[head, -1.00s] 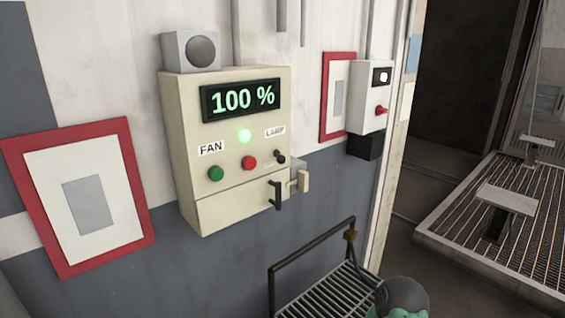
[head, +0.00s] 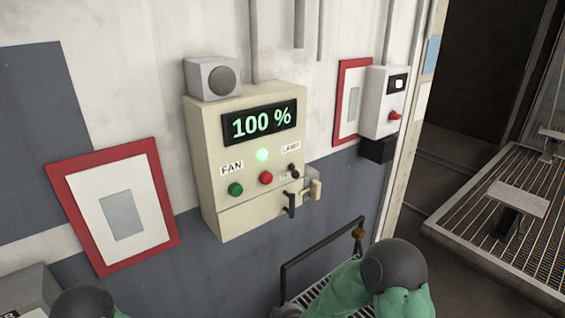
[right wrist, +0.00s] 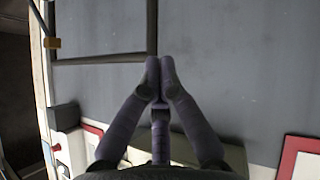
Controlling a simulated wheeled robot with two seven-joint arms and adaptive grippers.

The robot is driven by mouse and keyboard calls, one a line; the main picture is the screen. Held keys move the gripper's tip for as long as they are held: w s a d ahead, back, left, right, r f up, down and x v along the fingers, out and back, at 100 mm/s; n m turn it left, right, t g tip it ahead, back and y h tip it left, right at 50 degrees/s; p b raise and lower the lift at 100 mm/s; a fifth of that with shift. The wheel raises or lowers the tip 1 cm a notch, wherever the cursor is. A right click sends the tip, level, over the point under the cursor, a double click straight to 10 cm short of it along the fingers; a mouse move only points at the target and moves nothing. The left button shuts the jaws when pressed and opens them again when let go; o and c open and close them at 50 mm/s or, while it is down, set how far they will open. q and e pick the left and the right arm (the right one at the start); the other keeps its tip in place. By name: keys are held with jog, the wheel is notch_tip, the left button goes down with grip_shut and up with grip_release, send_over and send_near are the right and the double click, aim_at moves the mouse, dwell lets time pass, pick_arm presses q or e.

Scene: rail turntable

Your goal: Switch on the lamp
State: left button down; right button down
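A cream control box (head: 245,200) hangs on the wall in the head view. Its display (head: 260,123) reads 100 %. A black toggle (head: 294,171) sits under the LAMP label (head: 290,148); I cannot tell its position. A green light (head: 262,155) glows between the FAN and LAMP labels. My right gripper (right wrist: 160,65) shows in the right wrist view with its fingertips together, holding nothing visible, apart from the box edge (right wrist: 236,157). The head view shows parts of my arms, but neither gripper.
Green (head: 236,189) and red (head: 266,178) buttons and a black handle (head: 289,205) are on the box. A black rail (head: 318,243) stands below it. A smaller box with a red knob (head: 395,115) hangs to the right. A red-framed sheet (head: 85,225) hangs left.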

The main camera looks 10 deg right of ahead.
jog(key=w+a+r+n+t+h+p, duration=0.1)
jog(key=w+r+n+t+p, duration=0.15)
jog(key=r, duration=0.85)
jog(key=w+a+r+n+t+h+p, duration=0.15)
jog(key=w+r+p, duration=0.25)
jog(key=r, duration=0.7)
jog(key=n+t+h+p, duration=0.1)
jog(key=t+h+p, duration=0.15)
jog(key=p, duration=0.25)
send_near(294, 172)
jog(key=s+a, duration=0.1)
jog(key=a, duration=0.3)
jog(key=shift+s+f+h, duration=0.15)
jog(key=shift+f+h, duration=0.25)
jog(key=p+x, duration=0.1)
jog(key=x, duration=0.9)
jog(key=shift+f, duration=0.1)
